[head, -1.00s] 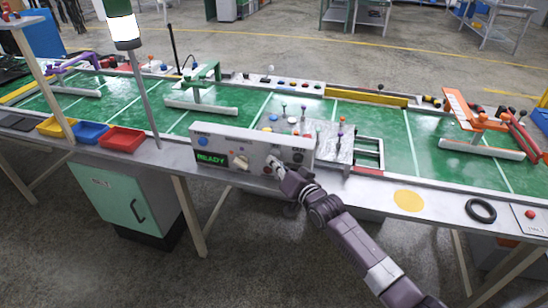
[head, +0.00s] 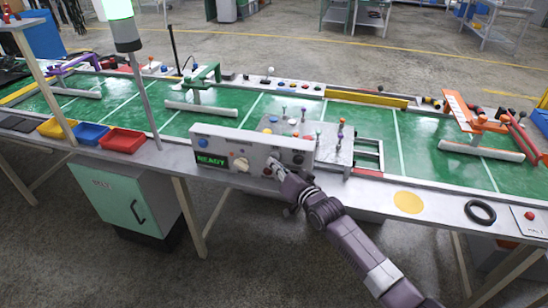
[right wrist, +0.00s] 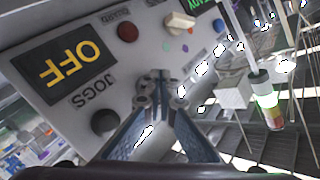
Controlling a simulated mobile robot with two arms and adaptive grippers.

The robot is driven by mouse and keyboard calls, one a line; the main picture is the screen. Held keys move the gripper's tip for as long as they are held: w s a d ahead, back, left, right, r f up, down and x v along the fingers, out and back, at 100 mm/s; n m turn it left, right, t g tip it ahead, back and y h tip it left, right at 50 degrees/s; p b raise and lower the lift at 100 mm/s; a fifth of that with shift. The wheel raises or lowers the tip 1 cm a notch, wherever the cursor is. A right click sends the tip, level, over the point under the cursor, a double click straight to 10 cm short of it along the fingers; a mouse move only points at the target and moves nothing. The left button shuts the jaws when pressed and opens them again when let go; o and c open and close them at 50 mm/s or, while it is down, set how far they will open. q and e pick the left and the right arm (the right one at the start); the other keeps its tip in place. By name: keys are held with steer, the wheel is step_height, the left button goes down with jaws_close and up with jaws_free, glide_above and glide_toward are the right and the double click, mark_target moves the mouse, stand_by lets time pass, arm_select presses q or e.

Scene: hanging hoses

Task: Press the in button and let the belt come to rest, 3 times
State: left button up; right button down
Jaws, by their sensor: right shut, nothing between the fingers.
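The grey control panel (head: 222,144) stands at the front edge of the green belt (head: 425,150). Its green display (head: 211,160) reads READY, with a cream knob (head: 241,164) beside it. My right gripper (head: 274,168) is shut and empty at the panel's right half. My left gripper is not in view.
A signal lamp (head: 122,12) on a pole glows green. Red (head: 122,139), blue (head: 90,133) and yellow (head: 56,127) trays stand on the left. A plate with several small pegs (head: 338,150) lies behind the panel. A black ring (head: 480,211) lies on the right front edge.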

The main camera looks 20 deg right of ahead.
steer(key=shift+s+a, duration=0.3)
steer(key=shift+s, duration=0.2)
steer(key=shift+p, duration=0.3)
steer(key=s+a+p, duration=0.1)
steer(key=s, duration=0.1)
steer(key=s+a+p, duration=0.1)
steer(key=s+p, duration=0.1)
steer(key=shift+a+p, duration=0.3)
steer(key=shift+a, duration=0.1)
stand_by(1.6)
